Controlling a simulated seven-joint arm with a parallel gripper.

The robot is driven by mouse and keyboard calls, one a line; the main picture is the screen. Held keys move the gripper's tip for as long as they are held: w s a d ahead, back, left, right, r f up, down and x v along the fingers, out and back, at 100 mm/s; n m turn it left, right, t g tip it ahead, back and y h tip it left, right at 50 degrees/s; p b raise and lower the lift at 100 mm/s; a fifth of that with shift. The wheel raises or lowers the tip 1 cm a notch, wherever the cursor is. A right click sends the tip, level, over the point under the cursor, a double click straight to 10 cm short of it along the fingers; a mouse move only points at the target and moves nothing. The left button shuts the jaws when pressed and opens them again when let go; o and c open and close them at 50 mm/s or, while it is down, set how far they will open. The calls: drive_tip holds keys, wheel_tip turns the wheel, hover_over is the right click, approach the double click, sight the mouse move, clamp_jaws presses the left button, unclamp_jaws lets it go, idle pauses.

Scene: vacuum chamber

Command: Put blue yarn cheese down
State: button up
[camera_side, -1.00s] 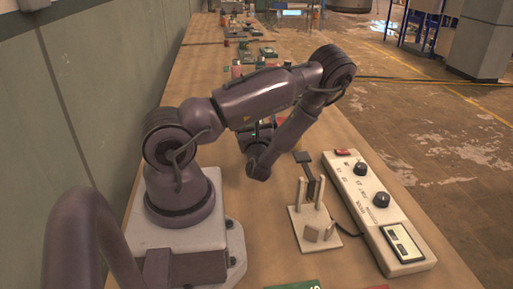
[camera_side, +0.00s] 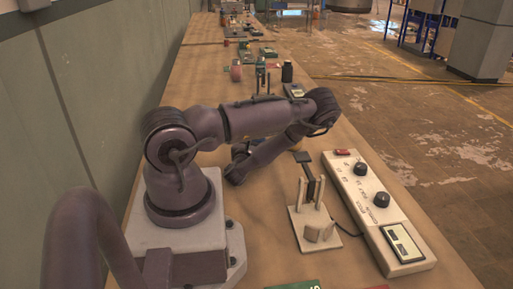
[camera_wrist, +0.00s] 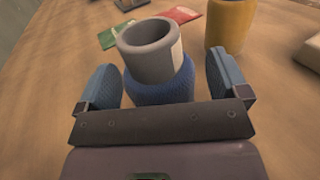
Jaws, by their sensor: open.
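In the wrist view the blue yarn cheese (camera_wrist: 160,92) stands upright on the brown table, with a grey tube (camera_wrist: 151,48) rising from its top. My gripper (camera_wrist: 160,62) is open, with one blue-grey finger on each side of the cheese. A narrow gap shows at each finger. The lower part of the cheese is hidden behind the gripper's dark bar. In the side view my arm reaches low over the table, and its links hide the fingers and the blue cheese.
A yellow cylinder (camera_wrist: 230,26) stands just beyond my right finger. A green card (camera_wrist: 116,35) and a red card (camera_wrist: 181,14) lie behind. In the side view, a pegged stand (camera_side: 314,230) and a white control box (camera_side: 378,215) occupy the right of the table.

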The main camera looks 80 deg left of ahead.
drive_tip(key=c, duration=1)
drive_tip(key=shift+c, duration=0.6)
drive_tip(key=shift+r, duration=0.15)
